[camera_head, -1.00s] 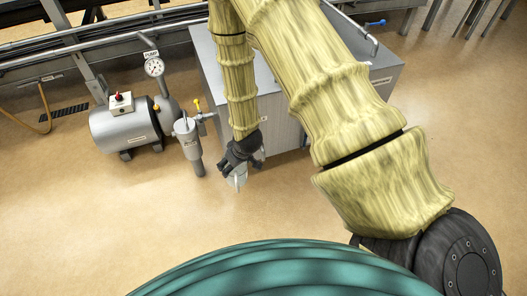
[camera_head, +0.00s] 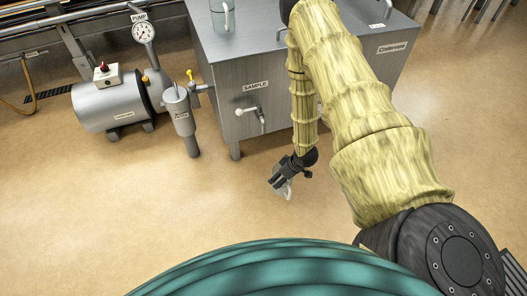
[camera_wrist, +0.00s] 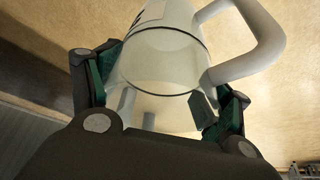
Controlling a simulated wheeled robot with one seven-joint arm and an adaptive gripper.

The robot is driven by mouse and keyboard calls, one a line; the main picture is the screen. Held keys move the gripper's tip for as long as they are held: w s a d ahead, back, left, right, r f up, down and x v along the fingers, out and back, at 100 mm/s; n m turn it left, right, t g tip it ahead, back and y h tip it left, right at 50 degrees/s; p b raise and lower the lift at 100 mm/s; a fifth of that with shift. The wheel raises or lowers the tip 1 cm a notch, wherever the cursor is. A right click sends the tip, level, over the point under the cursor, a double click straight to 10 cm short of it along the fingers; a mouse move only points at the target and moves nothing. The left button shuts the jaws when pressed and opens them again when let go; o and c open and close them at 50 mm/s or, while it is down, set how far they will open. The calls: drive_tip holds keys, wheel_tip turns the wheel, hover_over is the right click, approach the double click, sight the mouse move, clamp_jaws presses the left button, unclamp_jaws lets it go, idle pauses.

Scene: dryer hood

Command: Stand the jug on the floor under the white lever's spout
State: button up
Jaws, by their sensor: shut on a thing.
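My gripper (camera_head: 282,180) hangs low over the floor in the head view, shut on a clear jug (camera_head: 285,190). In the wrist view the jug (camera_wrist: 165,50) has a thick pale handle (camera_wrist: 255,45) at the right, and my gripper's fingers (camera_wrist: 158,95) lie on either side of it. A white lever (camera_head: 245,111) sits on the front of the grey cabinet under a SAMPLE label, with its spout (camera_head: 262,124) pointing down. The held jug is to the right of the spout and nearer to me. I cannot tell whether the jug touches the floor.
A clear vessel (camera_head: 223,18) stands on top of the grey cabinet (camera_head: 230,60). Left of the cabinet are a grey filter pot (camera_head: 181,112) with a yellow lever (camera_head: 190,75) and a pump (camera_head: 105,104) with a gauge (camera_head: 143,32). The floor (camera_head: 220,200) in front is bare.

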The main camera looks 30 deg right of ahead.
drive_tip(key=shift+s+d+f+b, duration=0.2)
drive_tip(key=shift+d+f, duration=0.15)
drive_tip(key=shift+f, duration=0.2)
drive_tip(key=shift+s+d+f+b, duration=0.2)
drive_tip(key=shift+d+f, duration=0.1)
drive_tip(key=shift+f, duration=0.25)
drive_tip(key=shift+w+f, duration=0.15)
drive_tip(key=shift+w, duration=0.05)
drive_tip(key=w+f+b, duration=0.1)
drive_tip(key=w+b, duration=0.1)
drive_tip(key=w, duration=0.3)
drive_tip(key=w+f+b, duration=0.2)
drive_tip(key=w+b, duration=0.1)
drive_tip(key=w, duration=0.2)
drive_tip(key=w+a+f+b, duration=0.1)
drive_tip(key=w+f+b, duration=0.1)
drive_tip(key=w, duration=0.3)
drive_tip(key=shift+w+b, duration=0.2)
drive_tip(key=shift+b, duration=0.35)
drive_tip(key=shift+r, duration=0.1)
drive_tip(key=o, duration=1.4)
